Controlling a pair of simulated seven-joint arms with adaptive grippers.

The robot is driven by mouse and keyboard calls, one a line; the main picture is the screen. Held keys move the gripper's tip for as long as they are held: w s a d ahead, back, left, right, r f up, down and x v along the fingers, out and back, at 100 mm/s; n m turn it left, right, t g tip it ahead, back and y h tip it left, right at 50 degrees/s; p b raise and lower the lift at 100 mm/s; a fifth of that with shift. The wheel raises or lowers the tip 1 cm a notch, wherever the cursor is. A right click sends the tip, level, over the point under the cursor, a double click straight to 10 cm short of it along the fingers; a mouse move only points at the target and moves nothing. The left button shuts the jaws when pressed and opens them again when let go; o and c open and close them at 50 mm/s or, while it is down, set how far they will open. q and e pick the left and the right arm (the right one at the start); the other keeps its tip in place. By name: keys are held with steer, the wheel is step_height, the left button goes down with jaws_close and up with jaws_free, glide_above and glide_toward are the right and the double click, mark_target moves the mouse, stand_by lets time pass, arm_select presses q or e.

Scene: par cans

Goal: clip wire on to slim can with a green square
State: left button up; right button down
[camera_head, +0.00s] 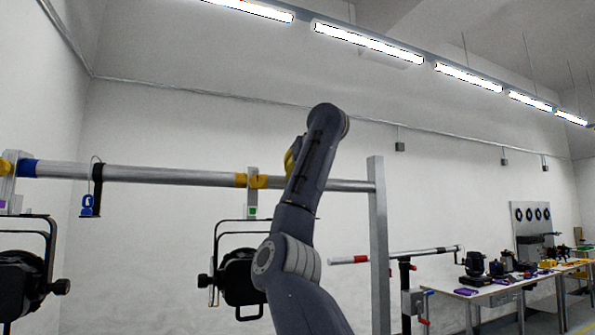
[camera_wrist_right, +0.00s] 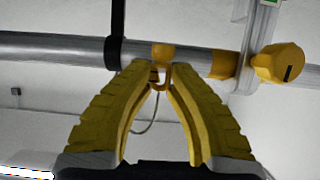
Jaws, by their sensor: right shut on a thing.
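The black can (camera_head: 240,275) hangs from the silver bar (camera_head: 150,174) by a yoke and a clamp. A green square (camera_head: 252,211) is on that clamp, below the yellow band. My right gripper (camera_head: 291,160) is mostly hidden behind its own arm in the head view, right of the clamp. In the right wrist view my yellow fingers (camera_wrist_right: 160,74) are shut on a yellow-orange clip (camera_wrist_right: 161,76) close to the bar. A thin grey wire (camera_wrist_right: 148,122) loops from the clip between the fingers. A clamp with a yellow knob (camera_wrist_right: 277,63) is to the right there. My left gripper is not in view.
A blue clip (camera_head: 89,206) hangs from a black strap (camera_head: 97,181) on the bar at left. Another black can (camera_head: 22,285) hangs at the far left. A silver post (camera_head: 378,250) and a lower bar stand right of my arm. Worktables (camera_head: 478,292) are at far right.

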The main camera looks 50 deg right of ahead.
steer(key=shift+w+a+f, duration=0.45)
steer(key=shift+a+f, duration=0.35)
steer(key=shift+f, duration=0.35)
steer(key=shift+w+a+f, duration=0.45)
steer(key=shift+a+f, duration=0.3)
steer(key=shift+f, duration=0.4)
steer(key=shift+w+a+f, duration=0.45)
steer(key=shift+a+f, duration=0.35)
steer(key=shift+f, duration=0.35)
steer(key=shift+f, duration=0.1)
steer(key=shift+f, duration=1.25)
stand_by(1.8)
steer(key=c, duration=1.3)
jaws_free()
steer(key=shift+o, duration=0.2)
